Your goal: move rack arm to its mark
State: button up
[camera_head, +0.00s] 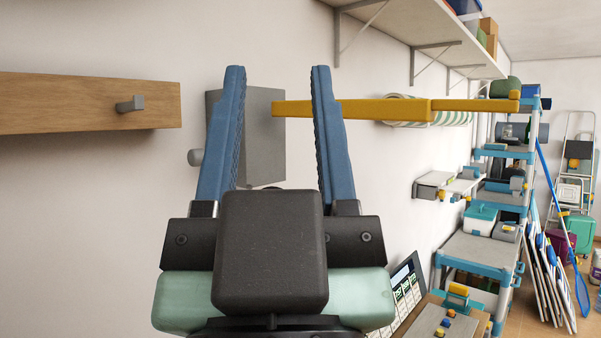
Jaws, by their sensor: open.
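A long yellow bar, which looks like the rack arm (385,109), sticks out to the right from a grey wall block (262,135). Its near end lies between my fingers in the picture, and my right finger covers a part of it. My gripper (278,75) has two blue fingers, spread wide apart with nothing held between them. The left finger overlaps the grey block in the picture. I cannot tell whether either finger touches the bar. I cannot make out a mark for the arm.
A wooden beam (80,104) with a grey peg (130,105) is on the wall at left. A shelf (420,30) hangs above right. A striped roll (440,112) is behind the bar. A loaded blue-and-grey rack (480,252) stands at right. The wall below the beam is bare.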

aim_at(424, 110)
jog(key=l+z, duration=0.1)
jog(key=z, duration=0.35)
jog(key=l+z, duration=0.15)
jog(key=z, duration=0.3)
jog(key=i+l+z, duration=0.3)
jog(key=l+z, duration=0.2)
jog(key=i+l+z, duration=0.45)
jog(key=i+u, duration=0.25)
jog(key=u, duration=0.2)
jog(key=i+u, duration=0.25)
jog(key=u, duration=0.2)
jog(key=i+l+u, duration=0.15)
jog(key=u, duration=0.3)
jog(key=i+l+u, duration=0.1)
jog(key=u, duration=0.35)
jog(key=i+l+u, duration=0.15)
jog(key=u, duration=0.25)
jog(key=i+l+u, duration=0.1)
jog(key=u, duration=0.35)
jog(key=l+u, duration=0.25)
jog(key=u, duration=0.2)
jog(key=l+u, duration=0.6)
jog(key=u, duration=0.15)
jog(key=i+j, duration=0.1)
jog(key=j, duration=0.5)
jog(key=i+u, duration=0.05)
